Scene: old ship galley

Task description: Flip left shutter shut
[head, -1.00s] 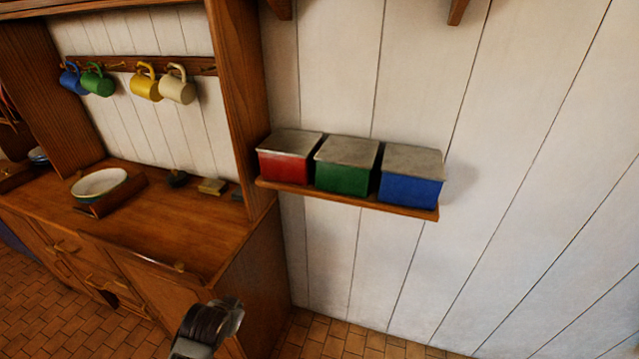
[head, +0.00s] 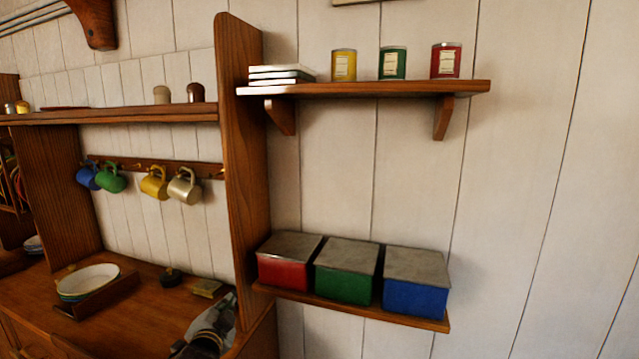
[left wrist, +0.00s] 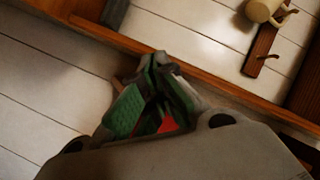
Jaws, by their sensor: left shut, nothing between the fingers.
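No shutter can be made out in either view. My left gripper (head: 219,312) is low in the head view, in front of the dresser's right end and beside its upright post (head: 240,150). In the left wrist view its green-padded fingers (left wrist: 158,85) are drawn together with nothing held between them. They point toward a wooden edge (left wrist: 205,85) that crosses the picture. My right gripper is in neither view.
Red (head: 284,270), green (head: 343,284) and blue (head: 414,297) boxes sit on a low wall shelf right of the post. Above, a shelf (head: 370,89) holds cans and white stacked items. Mugs hang on a rack (head: 150,163); a bowl (head: 88,280) stands on the dresser.

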